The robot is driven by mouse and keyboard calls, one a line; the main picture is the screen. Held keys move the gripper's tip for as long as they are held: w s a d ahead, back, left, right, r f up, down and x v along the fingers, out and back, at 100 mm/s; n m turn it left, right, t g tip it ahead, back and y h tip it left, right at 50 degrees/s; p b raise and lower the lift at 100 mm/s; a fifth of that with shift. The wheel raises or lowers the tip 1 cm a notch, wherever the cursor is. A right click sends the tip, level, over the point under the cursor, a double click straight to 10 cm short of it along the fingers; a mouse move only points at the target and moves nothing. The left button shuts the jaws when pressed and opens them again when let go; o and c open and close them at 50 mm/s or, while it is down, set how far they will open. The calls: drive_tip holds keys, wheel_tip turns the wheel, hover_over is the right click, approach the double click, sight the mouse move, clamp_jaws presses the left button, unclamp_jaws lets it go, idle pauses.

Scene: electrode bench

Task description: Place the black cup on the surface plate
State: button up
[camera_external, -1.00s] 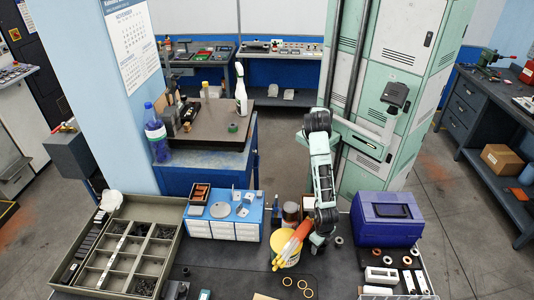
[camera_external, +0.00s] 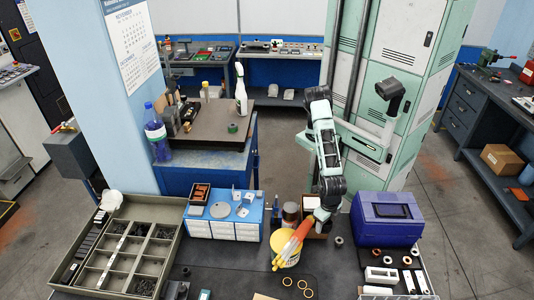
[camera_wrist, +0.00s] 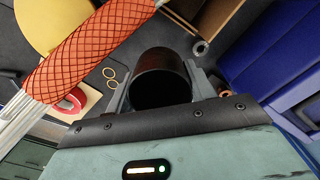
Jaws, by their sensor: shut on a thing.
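The black cup (camera_wrist: 160,75) is between the fingers of my gripper (camera_wrist: 162,88) in the wrist view, its dark round mouth facing the camera. My gripper is shut on it. In the external view my gripper (camera_external: 320,216) is over the back of the near bench, behind the yellow pot, and I cannot make out the cup there. The surface plate is most likely the dark flat slab (camera_external: 215,134) on the blue cabinet at the back left. My gripper is well apart from it, to the right and nearer the camera.
A blue toolbox (camera_external: 387,222) is to the right, a blue-white box (camera_external: 222,229) to the left.

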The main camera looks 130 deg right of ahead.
wheel_tip(320, 180, up, 30)
drive_tip(key=w+d+m+p, duration=0.55)
drive_tip(key=w+d, duration=0.65)
drive_tip(key=d, duration=0.5)
drive_tip(key=w+d+m+p, duration=0.2)
drive_tip(key=d, duration=0.6)
drive_tip(key=w+d+m+p, duration=0.1)
drive_tip(key=w+d+p, duration=0.2)
drive_tip(key=d, duration=0.6)
drive_tip(key=m+p, duration=0.8)
drive_tip(key=m, duration=0.2)
hover_over(210, 129)
wheel_tip(210, 129, down, 5)
drive_tip(key=shift+n, duration=0.25)
wheel_tip(210, 129, down, 10)
drive_tip(key=p, duration=0.4)
drive_tip(key=shift+w+a+f, duration=0.1)
drive_tip(key=shift+w+f, duration=0.05)
drive_tip(key=shift+f, duration=0.05)
